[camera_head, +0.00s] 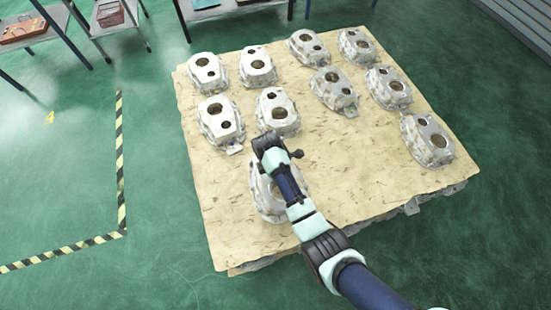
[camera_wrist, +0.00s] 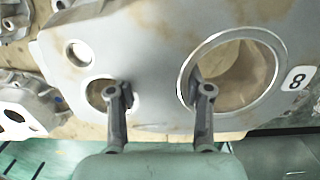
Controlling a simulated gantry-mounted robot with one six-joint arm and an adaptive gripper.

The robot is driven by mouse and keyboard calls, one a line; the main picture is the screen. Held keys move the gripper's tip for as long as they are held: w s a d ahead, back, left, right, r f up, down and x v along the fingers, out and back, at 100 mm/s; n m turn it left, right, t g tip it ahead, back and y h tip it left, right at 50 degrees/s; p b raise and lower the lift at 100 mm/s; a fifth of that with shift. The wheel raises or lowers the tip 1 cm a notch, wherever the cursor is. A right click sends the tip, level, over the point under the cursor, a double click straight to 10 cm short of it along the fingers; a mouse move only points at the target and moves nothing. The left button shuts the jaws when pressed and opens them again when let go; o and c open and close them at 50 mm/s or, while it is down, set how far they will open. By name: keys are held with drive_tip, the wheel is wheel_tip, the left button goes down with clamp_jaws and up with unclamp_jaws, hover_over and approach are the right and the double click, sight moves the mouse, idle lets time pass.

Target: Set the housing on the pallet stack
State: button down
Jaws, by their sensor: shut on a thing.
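The housing (camera_head: 261,203), a silver-grey casting with two round holes, is on or just above the near left part of the pallet stack's tan top sheet (camera_head: 352,190). My arm covers part of it, and I cannot tell whether it touches the sheet. In the wrist view the housing (camera_wrist: 150,45) fills the middle, with a label "8" at its right. My gripper (camera_wrist: 159,90) has one finger in the small hole and one in the large hole, shut on the wall between them. The fingertips are hidden in the head view.
Several like housings stand on the sheet in rows behind and to the right, one nearest at the right edge (camera_head: 427,140). The sheet's front right is bare. Tables with parts (camera_head: 25,32) stand at the back left. Yellow-black floor tape (camera_head: 121,170) runs at the left.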

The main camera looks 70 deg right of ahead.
drive_tip(key=shift+w+f+b, duration=0.1)
drive_tip(key=shift+f+b, duration=1.1)
drive_tip(key=shift+f, duration=2)
drive_tip(key=shift+f, duration=0.1)
drive_tip(key=shift+c, duration=2.4)
unclamp_jaws()
drive_tip(key=shift+f, duration=0.1)
drive_tip(key=r+p, duration=0.1)
drive_tip(key=r, duration=0.3)
drive_tip(key=r+p, duration=0.2)
drive_tip(key=r, duration=0.2)
drive_tip(key=r+p, duration=0.2)
drive_tip(key=r, duration=0.2)
drive_tip(key=shift+w+a+r, duration=0.1)
drive_tip(key=shift+w+a, duration=0.25)
drive_tip(key=shift+a, duration=0.05)
drive_tip(key=shift+w, duration=0.1)
